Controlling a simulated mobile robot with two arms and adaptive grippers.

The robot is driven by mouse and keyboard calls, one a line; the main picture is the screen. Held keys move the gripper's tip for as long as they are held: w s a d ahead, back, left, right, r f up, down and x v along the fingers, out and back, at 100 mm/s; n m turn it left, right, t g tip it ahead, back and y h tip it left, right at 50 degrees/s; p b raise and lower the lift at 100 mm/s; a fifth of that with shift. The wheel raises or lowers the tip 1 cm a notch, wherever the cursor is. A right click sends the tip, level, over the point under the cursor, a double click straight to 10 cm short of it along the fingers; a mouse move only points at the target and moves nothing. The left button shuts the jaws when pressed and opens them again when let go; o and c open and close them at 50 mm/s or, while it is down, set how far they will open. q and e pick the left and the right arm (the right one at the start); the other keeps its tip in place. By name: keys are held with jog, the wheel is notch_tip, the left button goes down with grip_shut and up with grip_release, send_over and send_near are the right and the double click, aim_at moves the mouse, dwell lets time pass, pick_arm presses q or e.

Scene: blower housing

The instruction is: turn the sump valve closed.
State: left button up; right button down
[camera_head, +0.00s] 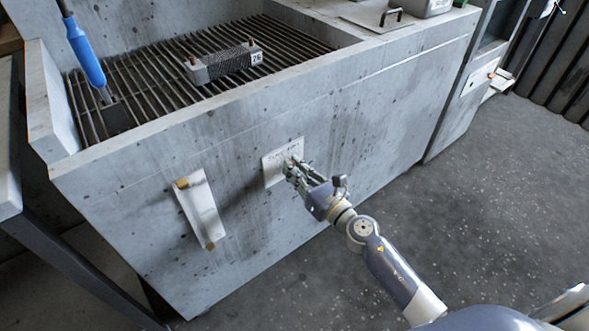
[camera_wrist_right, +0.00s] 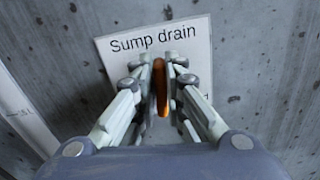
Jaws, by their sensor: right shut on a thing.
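The sump valve shows as an orange handle (camera_wrist_right: 161,88) in the right wrist view, in front of a white plate (camera_wrist_right: 126,48) that reads "Sump drain". The handle stands roughly upright in that picture. My right gripper (camera_wrist_right: 160,72) is shut on it, with one finger on each side. In the head view my right gripper (camera_head: 292,166) is at the same plate (camera_head: 271,172) on the front of the concrete housing (camera_head: 330,120), and it hides the handle there. The lower lettering on the plate is mostly covered by the fingers. My left gripper is not in view.
A white strip with brass-coloured ends (camera_head: 203,212) is on the housing front, left of the plate. Above, a grate (camera_head: 150,75) holds a block marked 76 (camera_head: 222,64) and a blue-handled tool (camera_head: 86,55). The floor (camera_head: 480,190) at right is clear.

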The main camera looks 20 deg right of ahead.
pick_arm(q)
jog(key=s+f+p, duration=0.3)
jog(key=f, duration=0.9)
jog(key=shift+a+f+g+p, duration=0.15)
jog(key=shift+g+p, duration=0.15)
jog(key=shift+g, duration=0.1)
pick_arm(e)
jog(key=shift+w+d+f+m, duration=0.1)
jog(key=shift+d+f+m, duration=0.15)
jog(key=shift+m, duration=2.55)
jog(key=shift+w+d+f+m, duration=0.1)
jog(key=shift+d+f+m, duration=0.2)
jog(key=shift+m, duration=2.5)
jog(key=shift+w+d+f+m, duration=0.1)
jog(key=shift+d+f+m, duration=0.15)
jog(key=shift+m, duration=2.55)
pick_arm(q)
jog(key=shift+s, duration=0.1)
pick_arm(e)
jog(key=c, duration=1.7)
grip_release()
jog(key=shift+o, duration=0.2)
jog(key=shift+s, duration=0.15)
jog(key=v, duration=1.1)
jog(key=shift+s, duration=0.4)
jog(key=shift+d, duration=0.1)
